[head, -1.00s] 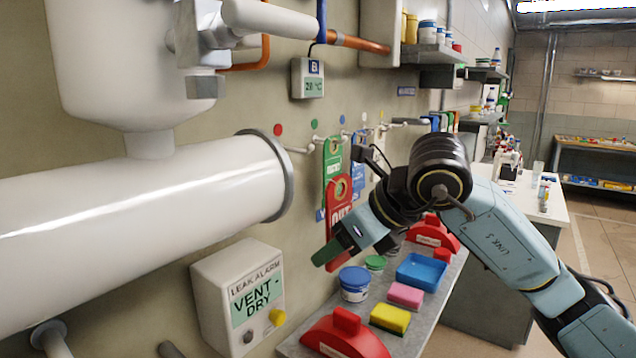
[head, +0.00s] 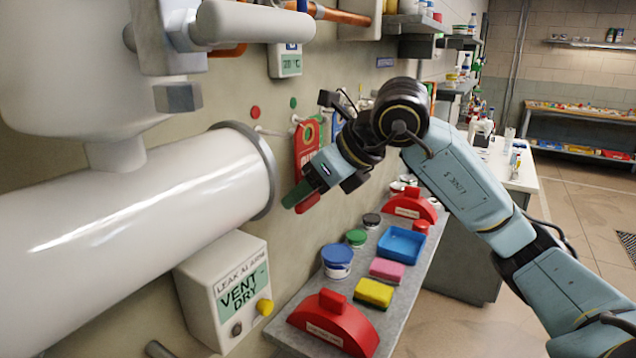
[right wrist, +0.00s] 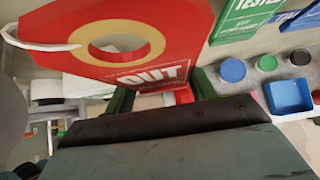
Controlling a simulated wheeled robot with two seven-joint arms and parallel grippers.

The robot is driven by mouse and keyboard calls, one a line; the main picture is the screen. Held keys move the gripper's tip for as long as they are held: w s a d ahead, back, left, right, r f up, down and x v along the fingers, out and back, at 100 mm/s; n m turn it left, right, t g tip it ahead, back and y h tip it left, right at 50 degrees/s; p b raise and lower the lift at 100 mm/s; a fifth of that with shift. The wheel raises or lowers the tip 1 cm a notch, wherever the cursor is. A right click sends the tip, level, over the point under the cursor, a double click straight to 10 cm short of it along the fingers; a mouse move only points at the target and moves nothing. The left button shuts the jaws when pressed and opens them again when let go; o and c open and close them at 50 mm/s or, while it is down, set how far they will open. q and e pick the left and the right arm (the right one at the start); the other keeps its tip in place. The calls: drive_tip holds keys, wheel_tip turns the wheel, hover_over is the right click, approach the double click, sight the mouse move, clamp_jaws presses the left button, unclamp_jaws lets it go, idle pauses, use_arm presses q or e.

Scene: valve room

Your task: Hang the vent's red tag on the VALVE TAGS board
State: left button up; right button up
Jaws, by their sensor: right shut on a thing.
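I cannot tell whether the peg enters the hole. In the head view the peg (head: 270,132) under the red dot (head: 255,112) points toward the tag's top. A green tag (head: 320,119) is partly hidden behind it. My left gripper is not in view.
A big white pipe end (head: 245,165) stands just left of the tag. The leak alarm box (head: 228,290) reads "VENT DRY". Below, a shelf holds a red case (head: 330,322), sponges (head: 373,292), jars (head: 337,260) and a blue tray (head: 402,244).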

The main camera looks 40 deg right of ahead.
drive_tip(key=shift+w+a+f+p, duration=0.25)
drive_tip(key=shift+w+a, duration=0.1)
drive_tip(key=shift+w, duration=0.5)
drive_tip(key=shift+w+a+f+p, duration=0.2)
drive_tip(key=shift+w+a, duration=0.1)
drive_tip(key=shift+w, duration=0.5)
drive_tip(key=shift+w+a+f+p, duration=0.15)
drive_tip(key=shift+w+a+f, duration=0.15)
drive_tip(key=shift+w, duration=0.55)
drive_tip(key=shift+a, duration=0.1)
drive_tip(key=o, duration=1)
drive_tip(key=shift+o, duration=0.2)
drive_tip(key=b+v, duration=0.1)
drive_tip(key=v, duration=1.2)
drive_tip(key=shift+r, duration=0.25)
